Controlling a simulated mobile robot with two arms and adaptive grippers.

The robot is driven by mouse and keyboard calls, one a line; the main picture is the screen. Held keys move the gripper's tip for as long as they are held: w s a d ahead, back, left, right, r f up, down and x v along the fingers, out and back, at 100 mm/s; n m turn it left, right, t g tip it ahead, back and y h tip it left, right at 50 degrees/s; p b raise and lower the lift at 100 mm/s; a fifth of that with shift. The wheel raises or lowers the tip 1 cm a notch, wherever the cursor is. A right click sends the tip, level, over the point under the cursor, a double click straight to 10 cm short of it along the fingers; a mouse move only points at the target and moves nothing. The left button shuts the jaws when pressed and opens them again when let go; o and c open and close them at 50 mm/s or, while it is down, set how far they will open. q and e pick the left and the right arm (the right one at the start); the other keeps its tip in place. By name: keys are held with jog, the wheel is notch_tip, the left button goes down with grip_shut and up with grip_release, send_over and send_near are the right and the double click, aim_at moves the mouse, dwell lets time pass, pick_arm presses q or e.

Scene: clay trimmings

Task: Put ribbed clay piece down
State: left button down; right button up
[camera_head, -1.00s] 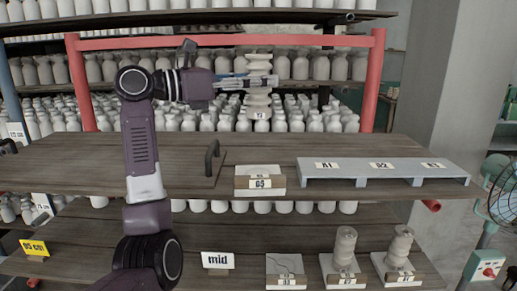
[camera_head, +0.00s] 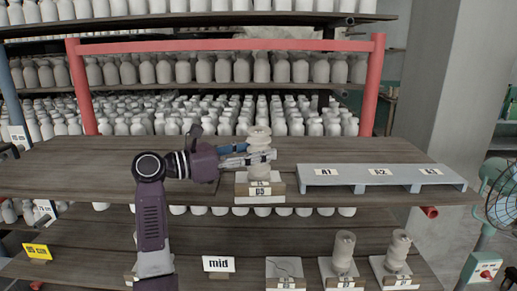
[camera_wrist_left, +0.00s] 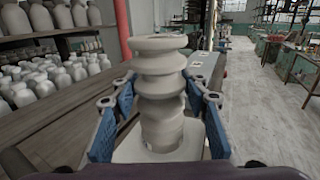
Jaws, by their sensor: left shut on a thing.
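The ribbed clay piece (camera_head: 259,142) is pale, upright and has wide ridges. My left gripper (camera_head: 247,157) comes from the left and is shut on it. The piece is over the small block labelled D5 (camera_head: 260,198), with its lower end at or very near the block's top; I cannot tell for sure that they touch. In the left wrist view the clay piece (camera_wrist_left: 159,80) stands between the two blue fingers, above a pale square top (camera_wrist_left: 185,150). My right gripper is not in view.
A grey rack (camera_head: 350,178) labelled A1, A2 and A3 stands empty to the right. Rows of white bottles (camera_head: 200,106) fill the back.

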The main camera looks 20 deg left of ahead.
pick_arm(q)
jog(key=shift+s+r, duration=0.1)
jog(key=shift+r, duration=0.05)
jog(key=c, duration=1.1)
grip_release()
jog(key=shift+c, duration=0.2)
jog(key=b+v, duration=0.3)
jog(key=v, duration=0.9)
